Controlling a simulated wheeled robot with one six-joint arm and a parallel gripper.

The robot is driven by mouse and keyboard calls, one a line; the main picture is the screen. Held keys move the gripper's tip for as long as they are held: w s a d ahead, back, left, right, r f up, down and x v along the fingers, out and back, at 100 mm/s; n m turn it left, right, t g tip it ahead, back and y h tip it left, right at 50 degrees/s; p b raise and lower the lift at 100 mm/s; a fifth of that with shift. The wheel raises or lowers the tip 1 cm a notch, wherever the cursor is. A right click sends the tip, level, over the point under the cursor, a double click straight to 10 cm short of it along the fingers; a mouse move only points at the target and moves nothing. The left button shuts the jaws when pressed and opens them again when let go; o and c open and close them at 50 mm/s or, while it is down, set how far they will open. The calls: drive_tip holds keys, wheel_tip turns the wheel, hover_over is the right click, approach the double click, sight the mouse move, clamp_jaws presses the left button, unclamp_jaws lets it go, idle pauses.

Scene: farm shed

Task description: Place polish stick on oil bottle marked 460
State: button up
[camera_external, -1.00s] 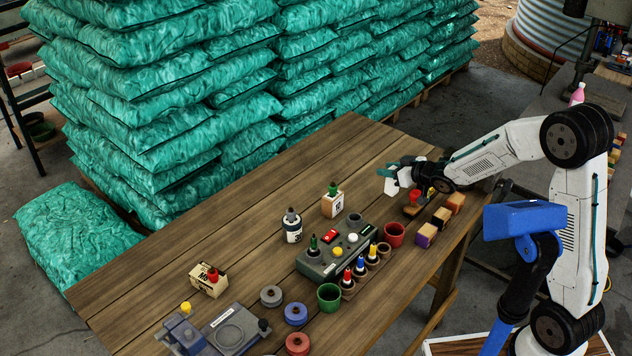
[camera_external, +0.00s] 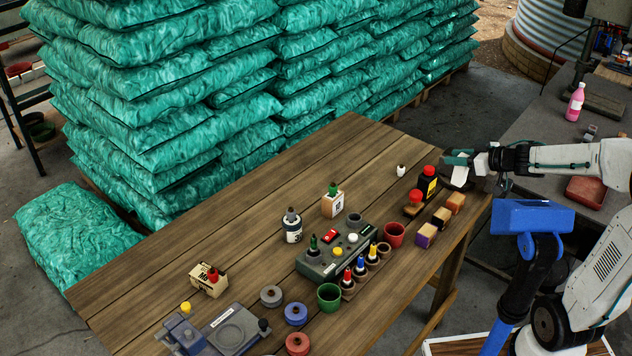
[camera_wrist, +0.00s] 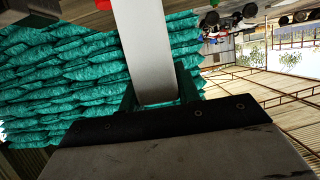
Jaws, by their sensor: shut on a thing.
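My gripper (camera_external: 466,163) is over the right end of the table. It is shut on a pale, flat bar, taken as the polish stick (camera_external: 460,177). In the wrist view the bar (camera_wrist: 143,50) runs up between the jaws. A black bottle with a yellow label and red cap (camera_external: 428,186) stands just left of the gripper, apart from the bar. Other bottles are a white-labelled one (camera_external: 292,230), a pale square one with a green cap (camera_external: 333,206), and a box-shaped one with a red cap (camera_external: 208,284). I cannot read 460 on any of them.
Wooden blocks (camera_external: 441,217) and a red cup (camera_external: 394,235) lie near the table's right edge. The back of the table is clear. Green sacks (camera_external: 160,100) are stacked behind.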

drive_tip(key=w+a+f, duration=0.1)
drive_tip(key=w+f, duration=0.1)
drive_tip(key=w, duration=0.5)
drive_tip(key=w+a+f, duration=0.2)
drive_tip(key=w+f, duration=0.1)
drive_tip(key=w, duration=0.5)
drive_tip(key=shift+w+f, duration=0.15)
drive_tip(key=shift+f, duration=0.15)
drive_tip(key=shift+a+f, duration=0.1)
drive_tip(key=o, duration=1)
drive_tip(key=shift+r, duration=0.2)
drive_tip(key=v, duration=1.2)
drive_tip(key=shift+f, duration=0.1)
